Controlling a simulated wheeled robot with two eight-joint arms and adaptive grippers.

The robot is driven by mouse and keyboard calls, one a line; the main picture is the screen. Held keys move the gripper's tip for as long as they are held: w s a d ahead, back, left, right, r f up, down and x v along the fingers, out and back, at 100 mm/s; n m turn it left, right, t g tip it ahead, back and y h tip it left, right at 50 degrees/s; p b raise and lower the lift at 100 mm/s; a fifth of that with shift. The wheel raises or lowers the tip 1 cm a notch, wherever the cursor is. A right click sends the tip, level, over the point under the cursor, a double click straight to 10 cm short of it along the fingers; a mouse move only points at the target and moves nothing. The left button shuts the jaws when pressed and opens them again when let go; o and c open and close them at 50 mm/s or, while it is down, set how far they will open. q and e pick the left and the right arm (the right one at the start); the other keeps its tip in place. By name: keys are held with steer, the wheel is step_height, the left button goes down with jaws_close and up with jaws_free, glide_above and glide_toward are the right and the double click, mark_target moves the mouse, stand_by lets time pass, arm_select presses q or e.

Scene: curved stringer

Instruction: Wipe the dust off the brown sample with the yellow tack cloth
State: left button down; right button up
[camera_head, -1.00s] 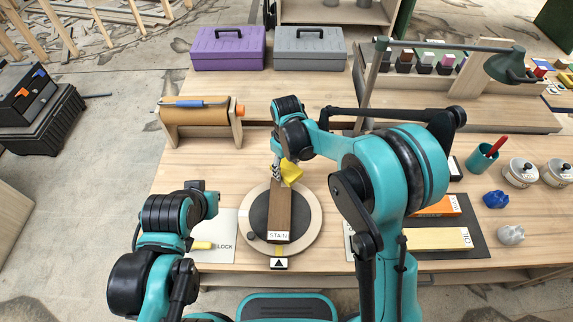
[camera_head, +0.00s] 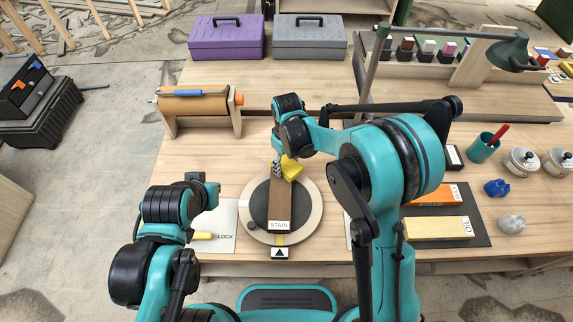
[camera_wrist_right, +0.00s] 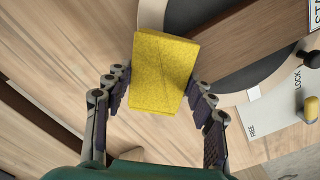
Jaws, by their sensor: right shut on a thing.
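The brown sample (camera_head: 280,205), labelled STAIN at its near end, lies lengthwise on a round turntable (camera_head: 312,220) with a dark centre and pale wooden rim. The yellow tack cloth (camera_head: 292,168) is a thick block at the sample's far end. My right gripper (camera_head: 278,168) is shut on it from above. In the right wrist view the fingers flank the cloth (camera_wrist_right: 165,72), and the sample (camera_wrist_right: 262,35) shows beyond it. Whether the cloth touches the sample's face is unclear. I cannot make out dust. My left gripper (camera_head: 210,192) hovers near the LOCK card; its fingers are hidden.
A white LOCK card (camera_head: 222,222) with a yellow-tipped lever (camera_head: 202,236) sits left of the turntable. An orange board and a yellow OIL board (camera_head: 435,228) lie on a dark mat at right. A paper roll (camera_head: 195,104) and two toolboxes stand behind.

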steer(key=shift+w+f, duration=0.1)
steer(key=shift+w, duration=0.2)
steer(key=shift+w+r, duration=0.2)
steer(key=shift+r, duration=0.05)
step_height(320, 180, up, 4)
steer(key=p, duration=0.2)
steer(key=shift+s+r+p, duration=0.15)
steer(key=shift+p, duration=0.15)
steer(key=shift+r+p, duration=0.45)
steer(key=shift+r, duration=0.2)
steer(key=shift+r+p, duration=0.7)
steer(key=shift+r, duration=0.45)
